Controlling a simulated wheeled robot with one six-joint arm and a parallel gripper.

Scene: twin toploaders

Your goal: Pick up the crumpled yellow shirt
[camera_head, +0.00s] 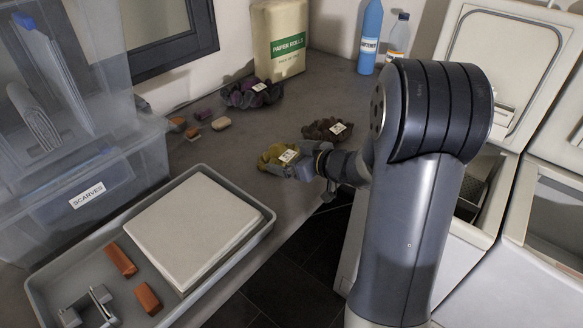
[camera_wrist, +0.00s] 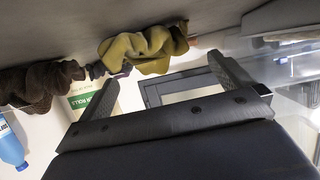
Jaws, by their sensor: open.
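The crumpled yellow shirt (camera_head: 272,158) lies on the grey counter near its front edge, with a small white tag on it. In the wrist view the yellow shirt (camera_wrist: 145,49) shows ahead of the fingertips, roughly between them. My gripper (camera_head: 301,168) is just right of the shirt in the head view and overlaps its right end there. In the wrist view my gripper (camera_wrist: 163,70) has its two fingers spread wide with nothing held between them. I cannot tell whether a finger touches the shirt.
A dark brown crumpled cloth (camera_head: 325,130) and a dark purple one (camera_head: 252,92) lie behind the shirt. A grey tray (camera_head: 248,238) with a white slab stands at front left, near a clear scarves bin (camera_head: 120,180). A paper rolls pack (camera_head: 279,40) and bottles stand at the back.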

